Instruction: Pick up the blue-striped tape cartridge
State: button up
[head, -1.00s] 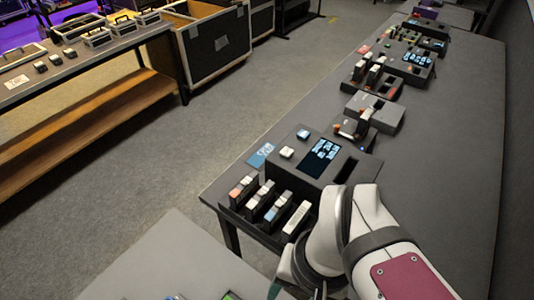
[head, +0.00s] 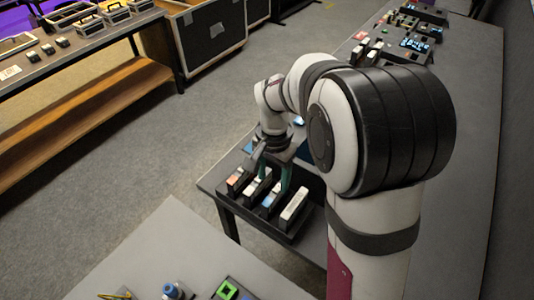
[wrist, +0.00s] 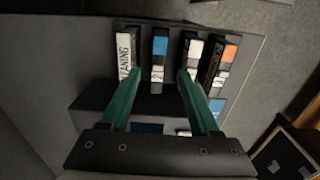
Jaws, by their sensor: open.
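The blue-striped tape cartridge (head: 270,201) stands in the dark rack at the near end of the table, between a white-labelled cartridge (head: 258,188) and a white "cleaning" cartridge (head: 294,208). In the wrist view its blue label (wrist: 159,46) lies between my fingertips. My gripper (head: 274,184) points down at the rack with its green fingers apart. In the wrist view my gripper (wrist: 157,77) is open and empty, one finger towards the cleaning cartridge and the other by the white-labelled one. I cannot tell how far the fingertips reach down beside the cartridge.
An orange-labelled cartridge (head: 237,179) stands at the rack's far-left end. The slots are close together. A grey worktop (head: 165,245) with small items lies in front. More devices (head: 405,35) stand further along the table. My arm hides part of the table.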

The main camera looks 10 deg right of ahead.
aim_at(276, 190)
jog(key=f, duration=0.6)
jog(key=d+f, duration=0.1)
jog(key=f, duration=0.2)
jog(key=shift+w+f, duration=0.15)
jog(key=shift+w, duration=0.2)
grip_shut()
